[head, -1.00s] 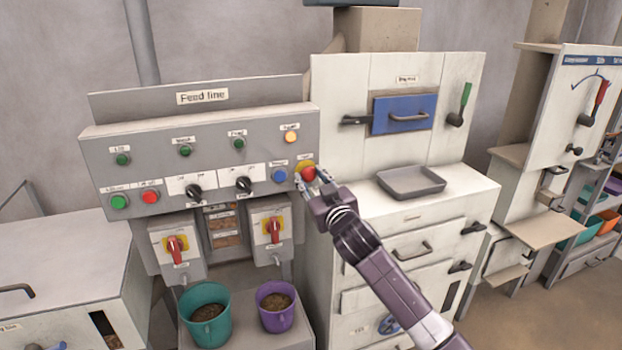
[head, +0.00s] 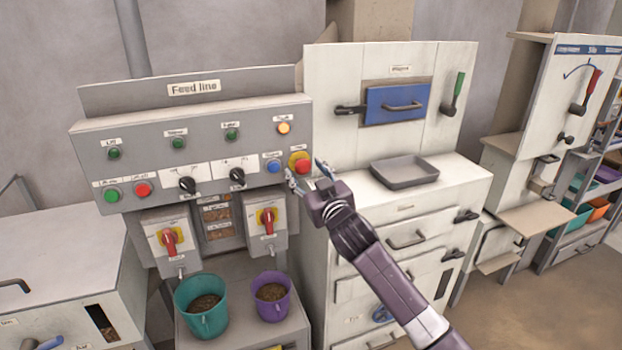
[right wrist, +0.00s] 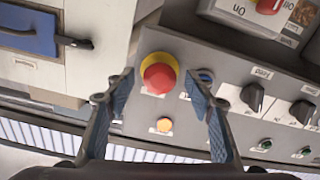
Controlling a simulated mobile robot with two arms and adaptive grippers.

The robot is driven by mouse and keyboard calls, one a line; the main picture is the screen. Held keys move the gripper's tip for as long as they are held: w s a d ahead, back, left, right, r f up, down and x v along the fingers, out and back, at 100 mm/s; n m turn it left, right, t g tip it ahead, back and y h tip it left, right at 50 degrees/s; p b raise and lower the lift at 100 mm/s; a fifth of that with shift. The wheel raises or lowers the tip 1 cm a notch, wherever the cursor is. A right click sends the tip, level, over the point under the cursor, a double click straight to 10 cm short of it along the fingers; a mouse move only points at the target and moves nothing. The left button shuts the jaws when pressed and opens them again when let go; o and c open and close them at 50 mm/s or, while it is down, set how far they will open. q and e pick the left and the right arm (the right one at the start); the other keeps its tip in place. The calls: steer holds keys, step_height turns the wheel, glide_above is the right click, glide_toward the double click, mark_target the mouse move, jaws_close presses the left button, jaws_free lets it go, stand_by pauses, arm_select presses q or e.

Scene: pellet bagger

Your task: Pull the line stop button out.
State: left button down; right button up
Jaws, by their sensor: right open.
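The line stop button is a red mushroom head on a yellow ring (head: 300,162), at the right end of the Feed line panel (head: 100,133). In the right wrist view the red button (right wrist: 160,79) lies between the finger pads, farther off than the fingertips. My right gripper (head: 307,177) is open in front of the button and a little below it, holding nothing. It also shows in the right wrist view (right wrist: 168,88), with a finger on either side of the button. Whether a pad touches the button cannot be told. My left gripper is not clearly in view.
A blue button (head: 273,166) sits just left of the red one, and a lit amber lamp (head: 283,128) is above. Black knobs (head: 237,176) and red-handled switches (head: 267,220) are nearby. A grey tray (head: 404,171) stands on the cabinet to the right.

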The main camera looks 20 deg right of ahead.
steer(key=s, duration=1.2)
steer(key=shift+d, duration=0.2)
